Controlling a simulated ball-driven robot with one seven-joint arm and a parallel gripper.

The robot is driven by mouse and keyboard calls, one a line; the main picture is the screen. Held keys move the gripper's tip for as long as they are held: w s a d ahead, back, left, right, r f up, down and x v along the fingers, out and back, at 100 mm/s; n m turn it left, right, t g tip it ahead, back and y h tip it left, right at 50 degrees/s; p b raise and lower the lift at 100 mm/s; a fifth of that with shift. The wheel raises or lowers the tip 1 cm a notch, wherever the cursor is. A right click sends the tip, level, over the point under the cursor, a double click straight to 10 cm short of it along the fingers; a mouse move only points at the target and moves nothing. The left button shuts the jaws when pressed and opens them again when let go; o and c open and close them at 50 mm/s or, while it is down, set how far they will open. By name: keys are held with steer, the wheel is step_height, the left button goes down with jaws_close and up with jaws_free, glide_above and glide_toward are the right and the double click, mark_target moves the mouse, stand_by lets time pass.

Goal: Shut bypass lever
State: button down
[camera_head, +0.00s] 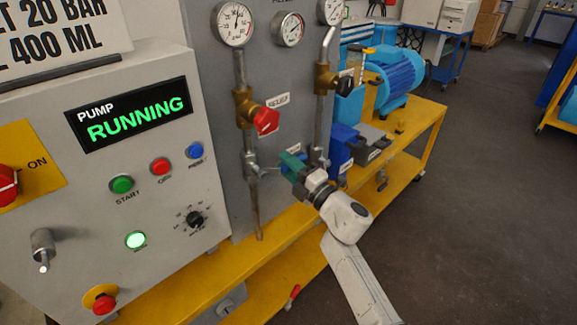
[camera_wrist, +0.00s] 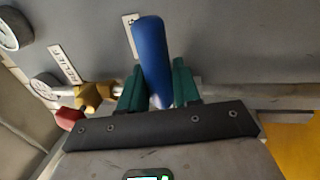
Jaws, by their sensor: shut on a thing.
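The bypass lever shows in the wrist view as a blue handle (camera_wrist: 152,50) standing out between the green fingers of my gripper (camera_wrist: 158,88). The fingers are closed around its lower part, one on each side. In the head view my gripper (camera_head: 291,162) is beside a metal valve (camera_head: 251,165) on the left vertical pipe, low on the grey panel. The lever handle itself cannot be made out there, as the fingers and wrist cover that spot.
A red relief knob (camera_head: 266,121) on a brass valve (camera_head: 244,105) sits just above my gripper. A second pipe (camera_head: 319,125) runs close on the right. The yellow bench (camera_head: 210,262) lies below. Open floor (camera_head: 470,220) is to the right.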

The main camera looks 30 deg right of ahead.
steer(key=c, duration=0.9)
jaws_free()
steer(key=shift+c, duration=0.2)
steer(key=v, duration=1.1)
steer(key=shift+p, duration=0.3)
steer(key=shift+w, duration=0.1)
